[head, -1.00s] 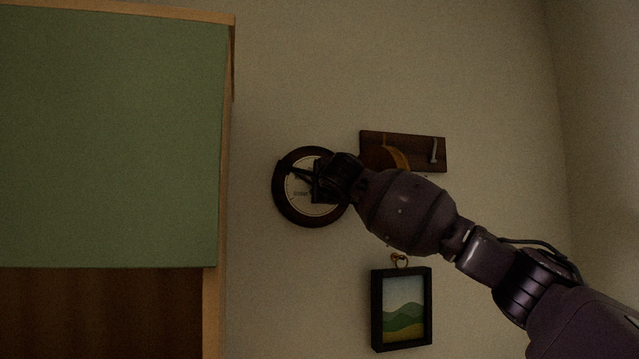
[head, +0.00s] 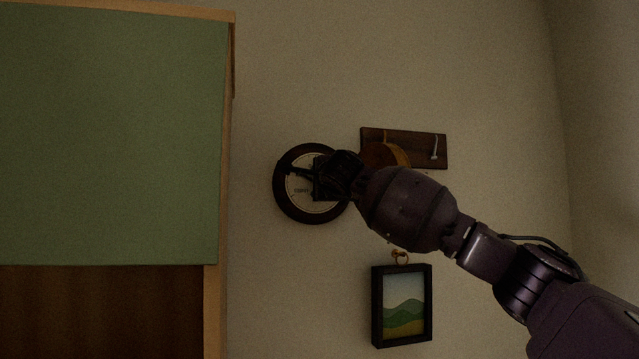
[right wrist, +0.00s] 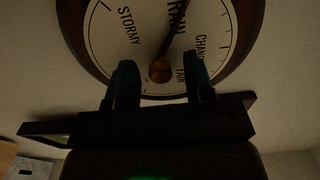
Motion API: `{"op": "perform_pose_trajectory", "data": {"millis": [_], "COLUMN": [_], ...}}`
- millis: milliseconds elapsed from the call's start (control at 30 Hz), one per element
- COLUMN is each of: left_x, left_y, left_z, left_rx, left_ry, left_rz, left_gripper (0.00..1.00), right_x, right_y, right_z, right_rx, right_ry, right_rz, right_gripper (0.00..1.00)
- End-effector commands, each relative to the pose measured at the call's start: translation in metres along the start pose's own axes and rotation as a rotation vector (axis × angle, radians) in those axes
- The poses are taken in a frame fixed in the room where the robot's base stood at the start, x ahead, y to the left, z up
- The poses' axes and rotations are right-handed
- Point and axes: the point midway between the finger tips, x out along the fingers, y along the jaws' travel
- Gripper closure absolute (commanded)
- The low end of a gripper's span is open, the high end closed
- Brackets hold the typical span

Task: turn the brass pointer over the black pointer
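A round barometer (head: 281,198) with a dark wooden rim and pale dial hangs on the wall. In the right wrist view its dial (right wrist: 108,32) reads STORMY, RAIN, CHANGE and FAIR. A brass knob (right wrist: 159,71) sits at its centre. One dark pointer (right wrist: 173,37) runs up from the knob across RAIN. I cannot tell a separate brass pointer in this dim light. My right gripper (head: 312,178) is in front of the dial. In the wrist view its fingers (right wrist: 161,78) are apart, one on each side of the knob, with gaps. My left gripper is not in view.
A wooden rack (head: 407,143) with hooks is on the wall right of the barometer, partly behind my right arm. A framed landscape picture (head: 402,307) hangs below. A cabinet with a green panel (head: 110,135) fills the left side. Bare wall lies above the barometer.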

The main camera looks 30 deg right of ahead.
Motion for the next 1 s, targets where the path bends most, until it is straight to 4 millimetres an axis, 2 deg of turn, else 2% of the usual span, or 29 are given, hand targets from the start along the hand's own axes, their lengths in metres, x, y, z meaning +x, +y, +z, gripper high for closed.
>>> {"op": "perform_pose_trajectory", "data": {"millis": [267,433,800,1000], "left_x": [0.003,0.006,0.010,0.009], "left_y": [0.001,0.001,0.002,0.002], "left_z": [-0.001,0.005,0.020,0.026], "left_rx": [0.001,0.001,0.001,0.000], "left_ry": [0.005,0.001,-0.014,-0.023], "left_rz": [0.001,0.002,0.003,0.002], "left_gripper": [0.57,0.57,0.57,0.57], "right_x": [-0.007,-0.028,-0.088,-0.105], "right_y": [0.000,0.002,0.002,0.001], "right_z": [0.000,0.000,0.000,0.000], "right_rx": [0.000,-0.001,-0.001,-0.001], "right_ry": [-0.001,-0.001,-0.001,0.000], "right_rz": [-0.002,-0.001,0.000,0.000], "right_gripper": [0.52,0.52,0.52,0.52]}}
